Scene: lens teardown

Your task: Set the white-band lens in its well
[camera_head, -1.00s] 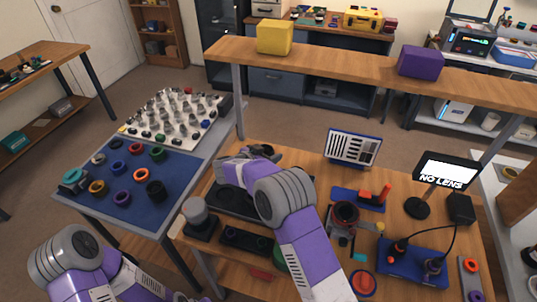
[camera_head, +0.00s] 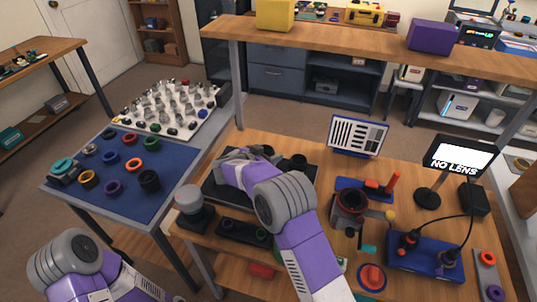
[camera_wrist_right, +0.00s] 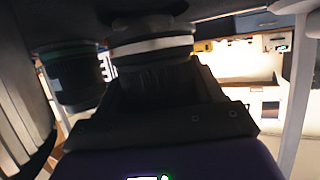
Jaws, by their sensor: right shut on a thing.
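My right gripper (camera_head: 262,154) is over the black tray (camera_head: 213,190) on the wooden bench in the head view; its arm covers much of the tray. In the right wrist view, the gripper (camera_wrist_right: 150,62) is shut on the white-band lens (camera_wrist_right: 150,46), a dark cylinder with a pale ring. A green-band lens (camera_wrist_right: 75,78) stands beside it at the left. A dark lens (camera_head: 298,161) shows at the tray's right end. The well under the held lens is hidden, so I cannot tell whether the lens is seated. My left gripper is out of view.
A grey-topped cylinder (camera_head: 189,198) stands left of the tray. A red-and-black device (camera_head: 349,207) and a "NO LENS" screen (camera_head: 459,156) are to the right. A blue mat (camera_head: 161,194) with several coloured rings lies on the left table.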

